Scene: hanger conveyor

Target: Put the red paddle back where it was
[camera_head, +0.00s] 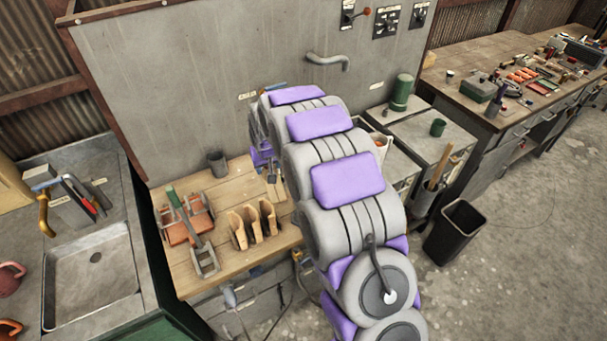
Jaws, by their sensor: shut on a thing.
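My arm, grey with purple pads, reaches from the lower right up over the wooden bench. The end of my gripper (270,174) shows only in part at the arm's far left side, above the bench's back right part. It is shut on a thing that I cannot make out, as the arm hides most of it. I see no red paddle clearly in this view. A lever with a red knob (365,12) is on the grey wall panel at the top.
The wooden bench (230,190) holds a green-handled tool (180,208) on a reddish block, tan upright pieces (254,224) and a grey cup (217,163). A sink (95,270) is at left. A black bin (456,230) and a cluttered workbench (470,65) stand at right.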

